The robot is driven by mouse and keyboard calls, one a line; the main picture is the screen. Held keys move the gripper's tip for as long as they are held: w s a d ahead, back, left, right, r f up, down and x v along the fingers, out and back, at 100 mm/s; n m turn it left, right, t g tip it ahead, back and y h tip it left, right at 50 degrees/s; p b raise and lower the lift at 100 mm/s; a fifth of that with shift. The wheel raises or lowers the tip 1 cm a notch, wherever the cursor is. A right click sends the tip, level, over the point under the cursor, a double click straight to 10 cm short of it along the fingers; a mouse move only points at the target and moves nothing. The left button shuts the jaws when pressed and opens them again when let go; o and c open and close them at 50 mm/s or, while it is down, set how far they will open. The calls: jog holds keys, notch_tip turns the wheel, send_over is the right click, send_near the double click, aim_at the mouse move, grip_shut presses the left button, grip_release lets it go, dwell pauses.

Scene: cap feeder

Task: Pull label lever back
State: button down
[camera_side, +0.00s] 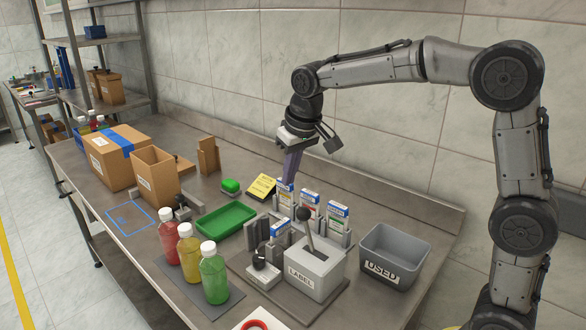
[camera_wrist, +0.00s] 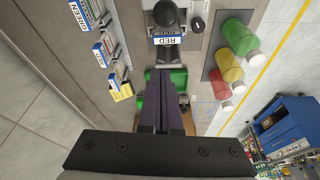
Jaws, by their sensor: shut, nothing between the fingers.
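The label lever (camera_side: 309,233) is a short stick with a black knob, standing up from a light grey box marked LABEL (camera_side: 313,272) in the side view. The stick leans slightly to the left in that picture. A black knob (camera_wrist: 165,13) at the top of the wrist view looks like the lever's. My gripper (camera_side: 288,178) points down, shut and empty, above and behind the lever and apart from it. Its dark fingers also show in the wrist view (camera_wrist: 166,73). A cartridge labelled RED (camera_wrist: 170,41) sits just beyond the fingertips in that picture.
Several blue-and-white cartridges (camera_side: 309,205) stand in a rack behind the lever box. A grey USED bin (camera_side: 409,242) is at its right. A green tray (camera_side: 226,222) and red, yellow and green bottles (camera_side: 213,275) are at its left.

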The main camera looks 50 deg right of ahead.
jog(key=x, duration=0.5)
jog(key=shift+f, duration=0.2)
jog(key=shift+s+a+f, duration=0.1)
jog(key=shift+s+a, duration=0.05)
jog(key=shift+s, duration=0.8)
jog(key=shift+s+a, duration=0.15)
jog(key=shift+s, duration=0.8)
jog(key=shift+s, duration=0.1)
jog(key=shift+s+t, duration=0.3)
